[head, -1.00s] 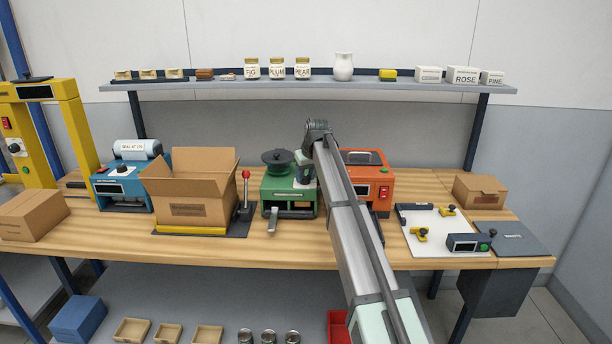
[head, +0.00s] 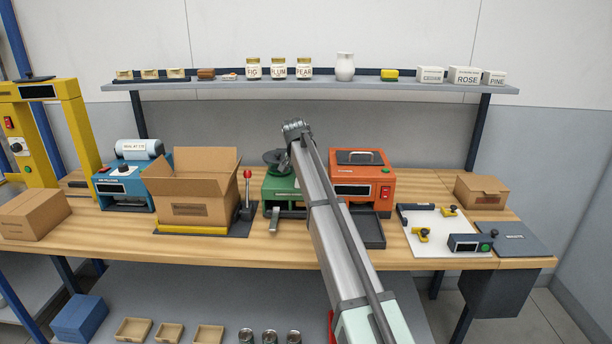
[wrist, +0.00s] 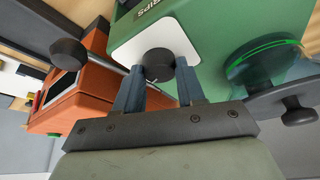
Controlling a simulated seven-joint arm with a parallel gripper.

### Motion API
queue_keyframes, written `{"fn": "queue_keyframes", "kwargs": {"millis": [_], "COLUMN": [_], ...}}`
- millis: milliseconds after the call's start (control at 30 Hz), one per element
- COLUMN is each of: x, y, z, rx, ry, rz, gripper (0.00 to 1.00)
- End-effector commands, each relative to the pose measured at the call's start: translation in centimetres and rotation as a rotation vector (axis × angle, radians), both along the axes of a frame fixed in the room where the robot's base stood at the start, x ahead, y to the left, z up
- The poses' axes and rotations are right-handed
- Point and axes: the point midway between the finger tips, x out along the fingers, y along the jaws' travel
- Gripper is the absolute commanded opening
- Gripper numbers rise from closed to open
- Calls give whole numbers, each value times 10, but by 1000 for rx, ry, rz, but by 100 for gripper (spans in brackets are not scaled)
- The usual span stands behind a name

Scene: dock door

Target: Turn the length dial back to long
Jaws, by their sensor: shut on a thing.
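The green machine (head: 276,190) stands mid-bench in the head view, partly behind my arm. In the wrist view it shows a white panel (wrist: 123,52) with a round black dial (wrist: 160,62). My gripper (wrist: 161,74) is at this dial, with one finger on each side, shut on it. A small pale mark shows at the dial's near edge. The dial's scale and its long setting cannot be read. In the head view the dial and my fingers are hidden.
The orange machine (head: 365,170) stands close to the right of the green one. A cardboard box (head: 200,195) and a red-knobbed lever (head: 248,188) stand to the left. In the wrist view a dark disc (wrist: 272,80) with a green ring lies right of the panel.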

Motion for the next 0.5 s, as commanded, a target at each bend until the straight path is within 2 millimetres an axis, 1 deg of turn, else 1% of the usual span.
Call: {"fn": "queue_keyframes", "kwargs": {"millis": [200,500], "x": [1,0], "y": [1,1], "z": [0,-1], "rx": [0,1], "ry": [2,2], "rz": [-120,-195], "gripper": [8,8]}}
